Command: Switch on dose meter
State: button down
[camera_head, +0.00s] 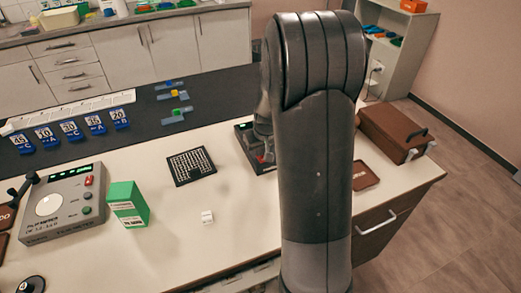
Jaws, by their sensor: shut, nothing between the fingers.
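A dark device with a green lit display (244,127) stands on the white counter just left of my arm; it may be the dose meter, but its label cannot be read. My gripper (265,153) is low over this device, shut and empty, mostly hidden behind my own arm. I cannot tell whether it touches the device. A grey meter (62,205) with a green display, a white dial, and red and green buttons stands at the left; its printed label is too small to read surely.
A green box (127,204), a small white block (207,217) and a black grid tray (191,167) stand between the devices. A brown case (393,132) and a brown tray (364,175) lie at the right. Blue number tags (71,131) line the back left. The front middle counter is clear.

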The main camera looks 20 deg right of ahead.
jog(key=shift+s+f, duration=0.15)
jog(key=shift+s, duration=0.05)
jog(key=shift+s, duration=0.8)
jog(key=shift+r, duration=0.2)
jog(key=v, duration=1.3)
jog(key=shift+r, duration=0.35)
